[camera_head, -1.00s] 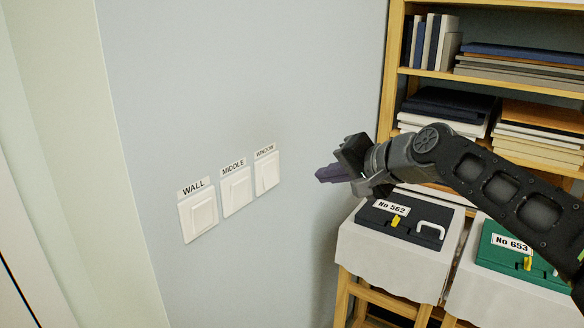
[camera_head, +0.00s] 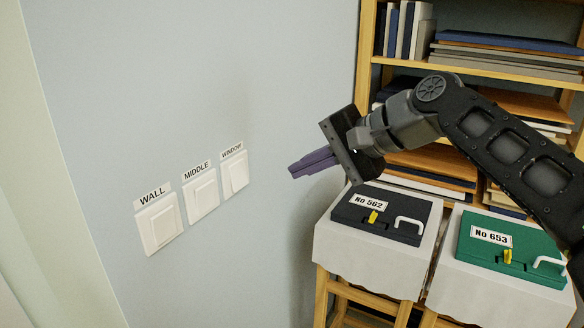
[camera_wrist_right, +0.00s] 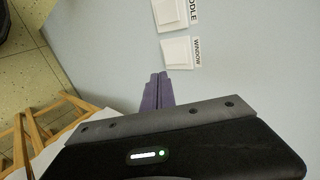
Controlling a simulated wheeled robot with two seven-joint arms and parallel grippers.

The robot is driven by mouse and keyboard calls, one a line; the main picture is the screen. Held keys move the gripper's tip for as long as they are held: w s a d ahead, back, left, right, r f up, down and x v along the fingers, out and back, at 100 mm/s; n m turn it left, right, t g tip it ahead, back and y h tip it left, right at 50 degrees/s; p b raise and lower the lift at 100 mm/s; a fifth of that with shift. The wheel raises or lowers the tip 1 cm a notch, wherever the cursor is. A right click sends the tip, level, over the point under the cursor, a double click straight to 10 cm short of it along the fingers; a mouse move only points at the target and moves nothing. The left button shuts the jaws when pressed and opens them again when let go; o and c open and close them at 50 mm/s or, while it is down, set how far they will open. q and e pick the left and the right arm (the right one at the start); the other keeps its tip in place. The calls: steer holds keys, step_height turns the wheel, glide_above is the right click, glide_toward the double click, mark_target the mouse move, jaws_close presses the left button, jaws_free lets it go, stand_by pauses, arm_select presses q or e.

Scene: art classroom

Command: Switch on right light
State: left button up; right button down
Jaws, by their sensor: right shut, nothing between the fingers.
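Three white wall switches sit in a row, labelled WALL (camera_head: 160,222), MIDDLE (camera_head: 201,194) and WINDOW (camera_head: 235,174). The WINDOW switch is the rightmost, and it also shows in the right wrist view (camera_wrist_right: 180,53) with the MIDDLE switch (camera_wrist_right: 170,14) above it. My right gripper (camera_head: 293,170) is shut and empty, its purple fingers pointing left toward the wall. Its tips are to the right of the WINDOW switch and appear apart from it. In the right wrist view its fingertips (camera_wrist_right: 158,76) show just below that switch. My left gripper is not in view.
A dark case No 562 (camera_head: 372,229) and a green case No 653 (camera_head: 490,262) lie on cloth-covered stands right of the switches. A wooden shelf (camera_head: 364,60) with books and boards stands behind my right arm. The wall around the switches is clear.

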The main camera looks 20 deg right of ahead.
mark_target(240, 178)
steer(key=x, duration=0.3)
steer(key=r+p+x, duration=0.1)
steer(key=x, duration=0.7)
steer(key=shift+w+a+r+p, duration=0.1)
steer(key=shift+w+a+p, duration=0.2)
steer(key=shift+w+a, duration=0.4)
steer(key=shift+w, duration=0.1)
steer(key=shift+w+a+f, duration=0.15)
steer(key=shift+f, duration=0.1)
steer(key=shift+r, duration=0.2)
steer(key=shift+r+p, duration=0.75)
steer(key=shift+p, duration=0.1)
